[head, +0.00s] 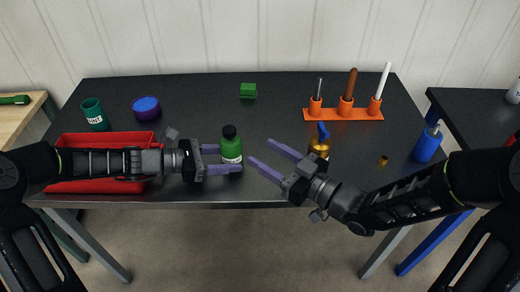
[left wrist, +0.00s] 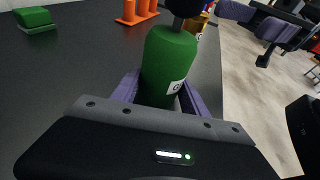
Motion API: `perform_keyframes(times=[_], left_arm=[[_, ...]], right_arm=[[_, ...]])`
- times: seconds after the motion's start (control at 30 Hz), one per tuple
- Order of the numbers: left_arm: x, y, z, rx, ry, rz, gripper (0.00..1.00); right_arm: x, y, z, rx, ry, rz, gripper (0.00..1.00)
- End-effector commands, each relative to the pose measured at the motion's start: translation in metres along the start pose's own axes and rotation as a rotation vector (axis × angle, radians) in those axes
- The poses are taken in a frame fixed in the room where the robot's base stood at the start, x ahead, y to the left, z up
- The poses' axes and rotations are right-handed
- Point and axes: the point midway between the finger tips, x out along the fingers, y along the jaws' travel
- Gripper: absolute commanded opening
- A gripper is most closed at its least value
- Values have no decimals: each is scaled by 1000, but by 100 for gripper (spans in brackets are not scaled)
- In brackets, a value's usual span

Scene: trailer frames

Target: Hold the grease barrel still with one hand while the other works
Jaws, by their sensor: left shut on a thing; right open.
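A green bottle (head: 231,150) with a black cap and white label stands upright near the table's front edge. My left gripper (head: 232,160) is shut on its sides; in the left wrist view the green bottle (left wrist: 168,65) sits between the purple fingers. My right gripper (head: 260,151) is open and empty, just right of the bottle and apart from it. A gold container (head: 319,147) with a blue top stands behind the right gripper, partly hidden. A blue cylinder (head: 428,143) with a metal tip stands at the right. No label I can read marks a grease barrel.
A red tray (head: 70,142) lies under my left arm. A teal can (head: 95,113), a purple round container (head: 146,107) and a green block (head: 248,90) stand behind. An orange rack (head: 345,114) holds three upright tools. A small brass part (head: 383,160) lies right. The table's middle is clear.

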Motion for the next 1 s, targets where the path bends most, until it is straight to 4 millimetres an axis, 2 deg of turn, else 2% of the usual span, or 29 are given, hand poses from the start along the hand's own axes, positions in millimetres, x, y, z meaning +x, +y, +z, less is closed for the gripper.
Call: perform_keyframes(times=[0.27, 0.3, 0.6, 0.87, 1.0], left_arm=[[0, 0, 0, 0, 0, 0, 29], [0, 0, 0, 0, 0, 0, 54], [0, 0, 0, 0, 0, 0, 77], [-1, 0, 0, 0, 0, 0, 77], [-9, 1, 0, 1, 1, 2, 77]], right_arm=[[0, 0, 0, 0, 0, 0, 52], [0, 0, 0, 0, 0, 0, 52], [1, 0, 0, 0, 0, 0, 52], [1, 0, 0, 0, 0, 0, 52], [1, 0, 0, 0, 0, 0, 52]])
